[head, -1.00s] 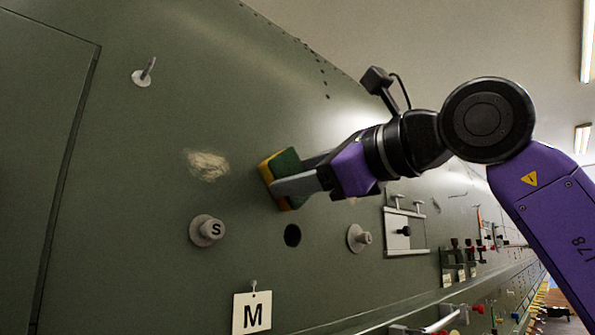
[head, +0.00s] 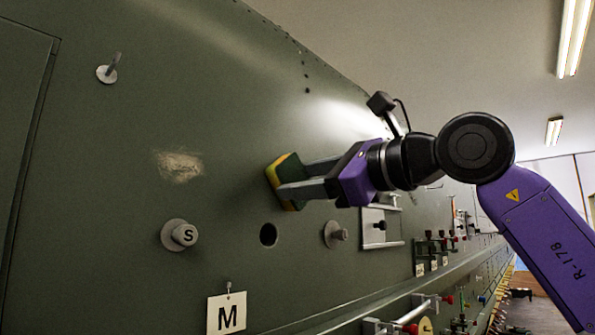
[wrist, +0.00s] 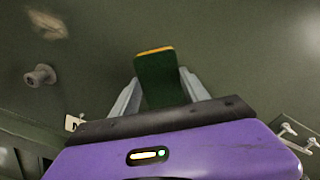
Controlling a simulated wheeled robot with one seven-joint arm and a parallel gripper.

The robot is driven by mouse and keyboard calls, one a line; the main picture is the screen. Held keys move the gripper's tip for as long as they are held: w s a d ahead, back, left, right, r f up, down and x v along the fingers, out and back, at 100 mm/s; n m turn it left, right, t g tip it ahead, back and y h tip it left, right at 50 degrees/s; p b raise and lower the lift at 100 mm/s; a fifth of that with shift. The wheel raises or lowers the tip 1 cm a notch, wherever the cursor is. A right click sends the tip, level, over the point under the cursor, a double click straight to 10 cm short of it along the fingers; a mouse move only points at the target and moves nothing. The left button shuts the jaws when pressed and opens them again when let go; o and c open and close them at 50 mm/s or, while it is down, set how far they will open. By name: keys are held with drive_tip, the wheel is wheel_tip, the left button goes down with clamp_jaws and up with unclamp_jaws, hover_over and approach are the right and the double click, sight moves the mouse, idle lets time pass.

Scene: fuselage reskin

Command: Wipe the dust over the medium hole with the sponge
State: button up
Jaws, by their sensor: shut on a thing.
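My gripper (head: 284,183) is shut on a green and yellow sponge (head: 273,174), which also shows between the fingers in the wrist view (wrist: 158,80). The sponge is to the right of a pale dust patch (head: 180,166) on the green fuselage skin, apart from the patch. The patch also shows at the upper left of the wrist view (wrist: 47,26). An open dark hole (head: 268,234) lies below the sponge. An M tag (head: 226,313) hangs below and left of that hole. Whether a hole lies under the dust cannot be told.
A grey plug marked S (head: 181,235) sticks out below the dust. Another plug (head: 336,235) is right of the open hole, beside a handled panel (head: 381,228). A pin (head: 108,70) juts out at upper left. The skin between sponge and dust is clear.

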sight(285, 180)
drive_tip(key=shift+s+a+f+b, duration=0.1)
drive_tip(key=shift+s+a+b, duration=0.35)
drive_tip(key=shift+s+b, duration=0.2)
drive_tip(key=shift+s+a+f+b, duration=0.1)
drive_tip(key=shift+s+a+b, duration=0.35)
drive_tip(key=shift+s+b, duration=0.2)
drive_tip(key=shift+s+a+b, duration=1.05)
drive_tip(key=shift+s+a, duration=0.25)
drive_tip(key=shift+s, duration=0.15)
drive_tip(key=shift+b+v, duration=1.2)
drive_tip(key=shift+v, duration=1.75)
drive_tip(key=shift+d, duration=0.1)
